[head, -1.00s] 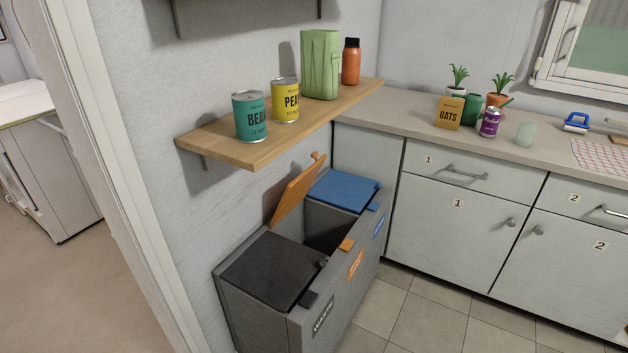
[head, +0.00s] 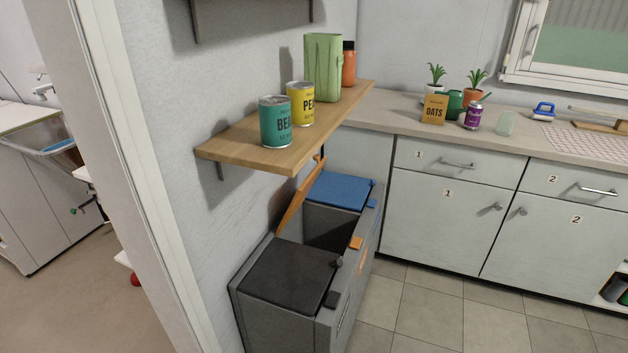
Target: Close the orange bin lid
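The orange bin lid (head: 297,201) stands raised, tilted back toward the wall, on the middle section of a grey three-part bin (head: 262,308). The open compartment under it (head: 330,232) looks dark and empty as far as I can see. An orange tab (head: 356,243) sits on the front rim of that section. The blue lid (head: 339,190) behind and the black lid (head: 290,274) in front are down. Neither of my grippers is in view.
A wooden shelf (head: 240,146) overhangs the bin's wall side, holding a teal can (head: 275,122), a yellow can (head: 301,104), a green container (head: 323,68) and an orange bottle (head: 348,64). Cabinets (head: 446,208) stand right. The tiled floor (head: 420,312) before the bin is clear. A door frame (head: 160,190) is left.

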